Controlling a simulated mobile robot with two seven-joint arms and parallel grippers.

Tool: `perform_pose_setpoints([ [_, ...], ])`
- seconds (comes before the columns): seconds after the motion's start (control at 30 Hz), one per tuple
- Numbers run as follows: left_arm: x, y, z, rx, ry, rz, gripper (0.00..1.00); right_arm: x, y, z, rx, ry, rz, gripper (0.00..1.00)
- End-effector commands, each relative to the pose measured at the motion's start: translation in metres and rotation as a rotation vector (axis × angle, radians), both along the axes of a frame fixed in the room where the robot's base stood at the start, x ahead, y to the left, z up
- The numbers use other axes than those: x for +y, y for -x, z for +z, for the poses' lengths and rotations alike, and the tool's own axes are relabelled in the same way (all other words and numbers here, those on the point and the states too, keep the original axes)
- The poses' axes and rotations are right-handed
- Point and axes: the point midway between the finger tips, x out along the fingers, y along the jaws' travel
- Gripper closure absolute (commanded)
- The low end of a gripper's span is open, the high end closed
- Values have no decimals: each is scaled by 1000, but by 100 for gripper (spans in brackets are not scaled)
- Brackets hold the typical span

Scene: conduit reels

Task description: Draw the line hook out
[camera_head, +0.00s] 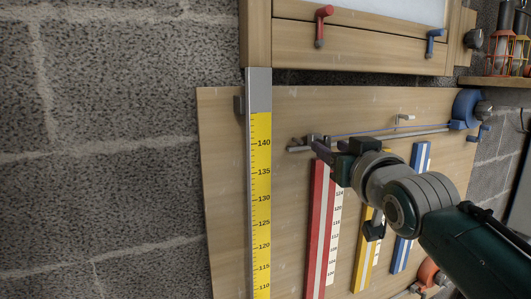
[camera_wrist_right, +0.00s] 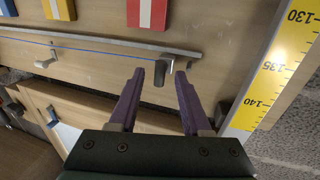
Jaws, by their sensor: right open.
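A thin blue line (camera_wrist_right: 105,47) runs along a metal rail (camera_wrist_right: 100,39) on the board in the right wrist view. It ends at a dark grey block (camera_wrist_right: 163,72), which looks like the line hook. My right gripper (camera_wrist_right: 160,74) is open, its purple fingers on either side of the block; I cannot tell if they touch it. In the head view the line (camera_head: 385,131) comes from the blue reel (camera_head: 466,107) at the right. There my right gripper (camera_head: 316,143) is at the rail's left end and partly hides the hook. My left gripper is not in view.
A yellow measuring strip (camera_head: 261,190) stands left of the gripper. Red (camera_head: 316,225), yellow and blue (camera_head: 408,215) strips are below the rail. A pale crank-shaped piece (camera_head: 404,119) sits above the rail. A wooden cabinet with a red handle (camera_head: 322,25) is above.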

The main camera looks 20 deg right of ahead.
Motion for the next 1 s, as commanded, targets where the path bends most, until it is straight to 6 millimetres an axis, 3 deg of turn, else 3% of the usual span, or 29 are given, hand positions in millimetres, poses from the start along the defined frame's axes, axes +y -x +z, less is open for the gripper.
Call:
perform_pose_setpoints([
  [0.53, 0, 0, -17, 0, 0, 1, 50, 15, 79, -2, 0, 0, 1, 52],
  [0.7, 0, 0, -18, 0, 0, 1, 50, 17, 91, -1, 1, -1, 1, 52],
  [1.0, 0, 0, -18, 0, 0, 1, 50, 17, 92, 0, 0, -1, 1, 52],
])
